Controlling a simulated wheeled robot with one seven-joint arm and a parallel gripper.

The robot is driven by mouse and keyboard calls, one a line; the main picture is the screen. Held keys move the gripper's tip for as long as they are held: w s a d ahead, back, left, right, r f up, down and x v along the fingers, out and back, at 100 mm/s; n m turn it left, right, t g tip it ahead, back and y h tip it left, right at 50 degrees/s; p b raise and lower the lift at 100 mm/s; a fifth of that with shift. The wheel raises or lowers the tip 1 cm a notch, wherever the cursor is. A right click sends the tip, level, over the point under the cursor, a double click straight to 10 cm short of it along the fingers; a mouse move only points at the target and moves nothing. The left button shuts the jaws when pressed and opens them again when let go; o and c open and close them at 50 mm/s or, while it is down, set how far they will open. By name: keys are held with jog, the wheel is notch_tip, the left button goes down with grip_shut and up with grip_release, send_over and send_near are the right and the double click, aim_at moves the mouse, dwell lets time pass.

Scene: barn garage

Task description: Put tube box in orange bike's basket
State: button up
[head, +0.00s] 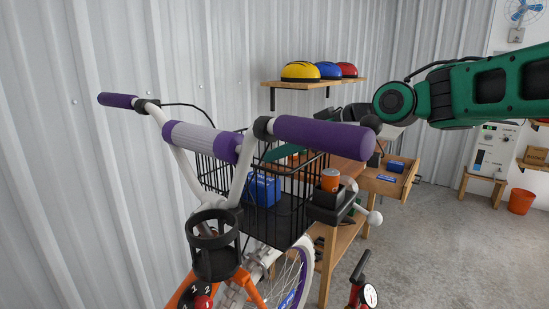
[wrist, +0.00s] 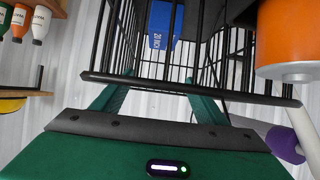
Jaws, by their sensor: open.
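The tube box (head: 263,188), blue with white print, sits inside the black wire basket (head: 284,222) on the front of the orange bike (head: 257,291). The box also shows through the wires in the wrist view (wrist: 163,25). My gripper (wrist: 167,78) is open, with its two green fingers apart at the basket's wire side and nothing seen between them. The box is beyond the fingertips, apart from them. In the head view, part of my green gripper (head: 285,153) shows behind the handlebar and basket wires, and the rest is hidden.
The purple handlebar grip (head: 322,136) hides part of the basket. An orange can (head: 330,180) stands in a black holder beside it. A wooden workbench (head: 345,172) with an open drawer (head: 391,180) is behind. Helmets sit on a wall shelf (head: 315,82). The floor at right is mostly clear.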

jog(key=v, duration=0.5)
jog(key=shift+s+d+r, duration=0.15)
jog(key=shift+s+r, duration=0.05)
jog(key=shift+r, duration=0.05)
